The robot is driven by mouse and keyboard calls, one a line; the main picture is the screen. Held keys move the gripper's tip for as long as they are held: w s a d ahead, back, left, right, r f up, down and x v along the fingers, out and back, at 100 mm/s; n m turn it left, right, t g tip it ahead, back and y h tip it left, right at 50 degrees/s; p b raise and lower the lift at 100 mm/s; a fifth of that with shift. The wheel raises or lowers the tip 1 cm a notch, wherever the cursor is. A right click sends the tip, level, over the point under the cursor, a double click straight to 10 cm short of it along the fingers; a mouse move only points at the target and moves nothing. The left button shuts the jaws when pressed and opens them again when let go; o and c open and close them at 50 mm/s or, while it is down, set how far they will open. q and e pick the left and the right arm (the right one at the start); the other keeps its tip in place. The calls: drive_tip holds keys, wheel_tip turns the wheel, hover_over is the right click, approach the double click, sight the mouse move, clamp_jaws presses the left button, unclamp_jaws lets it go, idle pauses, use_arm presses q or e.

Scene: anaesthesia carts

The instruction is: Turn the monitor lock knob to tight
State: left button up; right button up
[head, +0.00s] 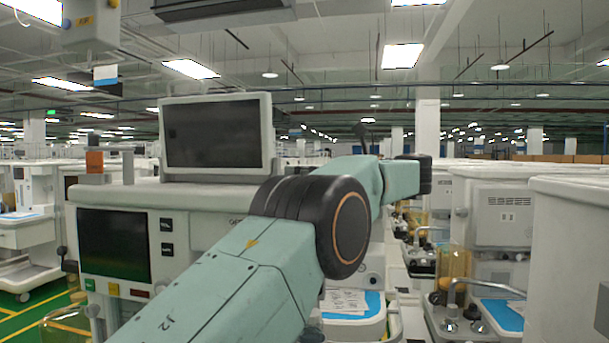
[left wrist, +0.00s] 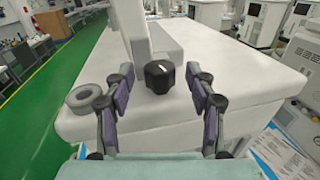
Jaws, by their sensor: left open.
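The monitor lock knob (left wrist: 158,78), black and faceted with a short white mark on its face, stands on a white cart top in the left wrist view. My left gripper (left wrist: 160,73) is open, with one finger to each side of the knob. I see gaps on both sides, and no finger visibly touches it. A white post (left wrist: 131,30) rises just behind the knob. In the head view, a monitor (head: 214,134) with a dark screen stands on a white machine. My left arm reaches across; its gripper and the knob are not clear there. My right gripper is not in view.
A grey ring-shaped part (left wrist: 91,97) lies on the cart top (left wrist: 215,60) left of the fingers. Green floor (left wrist: 60,80) is open farther left. Other white machines (head: 497,215) stand close on the right in the head view. Printed papers (left wrist: 280,155) lie at lower right.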

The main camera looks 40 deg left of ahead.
use_arm(q)
drive_tip(key=shift+w, duration=0.1)
drive_tip(key=shift+d, duration=0.1)
drive_tip(key=c, duration=1.2)
drive_tip(key=shift+o, duration=0.2)
drive_tip(key=shift+f+b, duration=0.2)
drive_tip(key=shift+b, duration=0.3)
drive_tip(key=shift+f+t+b, duration=0.1)
drive_tip(key=shift+t+b, duration=0.2)
drive_tip(key=shift+b, duration=0.45)
drive_tip(key=m+t+b, duration=0.2)
drive_tip(key=t+b, duration=0.1)
drive_tip(key=b, duration=0.4)
drive_tip(key=s+m+t+b, duration=0.1)
drive_tip(key=m+t+b, duration=0.1)
drive_tip(key=b, duration=0.5)
drive_tip(key=shift+f+t+y, duration=0.15)
drive_tip(key=shift+t+y, duration=0.25)
drive_tip(key=shift+t, duration=0.2)
drive_tip(key=shift+s+m+t+h+b, duration=0.15)
drive_tip(key=shift+m+t+h+b, duration=0.15)
drive_tip(key=shift+m+t+b, duration=1.1)
